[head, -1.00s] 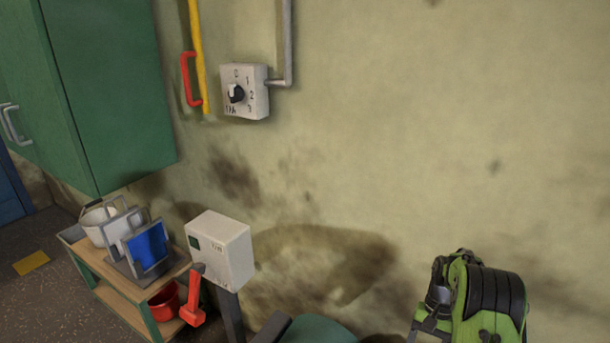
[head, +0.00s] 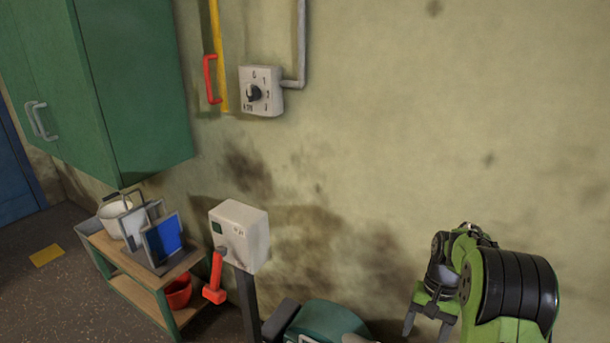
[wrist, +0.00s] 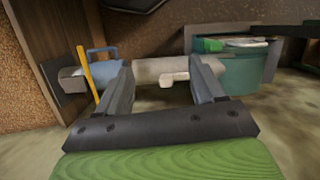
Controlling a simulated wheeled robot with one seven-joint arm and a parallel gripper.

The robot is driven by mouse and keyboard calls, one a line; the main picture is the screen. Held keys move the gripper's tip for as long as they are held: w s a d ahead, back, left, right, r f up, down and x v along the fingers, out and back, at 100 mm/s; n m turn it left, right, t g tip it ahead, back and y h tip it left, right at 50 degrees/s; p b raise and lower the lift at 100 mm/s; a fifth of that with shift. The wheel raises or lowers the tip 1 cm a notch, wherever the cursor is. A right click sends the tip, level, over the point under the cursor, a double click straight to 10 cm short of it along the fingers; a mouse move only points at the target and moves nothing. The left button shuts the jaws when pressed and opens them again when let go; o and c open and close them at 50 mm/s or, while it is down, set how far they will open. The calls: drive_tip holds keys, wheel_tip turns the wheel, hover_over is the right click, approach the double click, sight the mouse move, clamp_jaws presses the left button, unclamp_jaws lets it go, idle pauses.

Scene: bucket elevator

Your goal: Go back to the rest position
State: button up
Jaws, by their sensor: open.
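My gripper (head: 428,322) is at the lower right of the head view, at the end of my green and black arm, with its fingers pointing down. In the wrist view my gripper (wrist: 165,90) has its two grey fingers spread apart with nothing held between them. Beyond the fingers lies a grey horizontal cylinder (wrist: 155,72) with a small pale block on its side. I cannot tell whether the fingers touch it, but they appear apart from it.
A grey box with a red lever (head: 240,236) stands on a post at centre left. A wooden shelf (head: 140,290) holds a bucket and a blue panel. A rotary switch (head: 261,91) and green cabinet (head: 130,85) are on the wall. A green rounded thing (head: 325,322) is at the bottom. The wall at right is bare.

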drive_tip(key=s+a+r+n+t+h+p, duration=0.15)
drive_tip(key=s+a+r, duration=0.25)
drive_tip(key=r, duration=0.5)
drive_tip(key=s+a+r+n+t+y+p, duration=0.1)
drive_tip(key=s+a+r+t+p, duration=0.2)
drive_tip(key=r, duration=0.7)
drive_tip(key=s+a+r+n+t+p, duration=0.1)
drive_tip(key=s+a+r, duration=0.1)
drive_tip(key=s, duration=0.6)
drive_tip(key=s+a+r+n+t+p, duration=0.1)
drive_tip(key=s+r, duration=0.3)
drive_tip(key=s, duration=0.4)
drive_tip(key=shift+a+t+h+p, duration=0.45)
drive_tip(key=shift+a+t+p, duration=0.2)
drive_tip(key=shift+t, duration=0.1)
drive_tip(key=shift+n, duration=0.25)
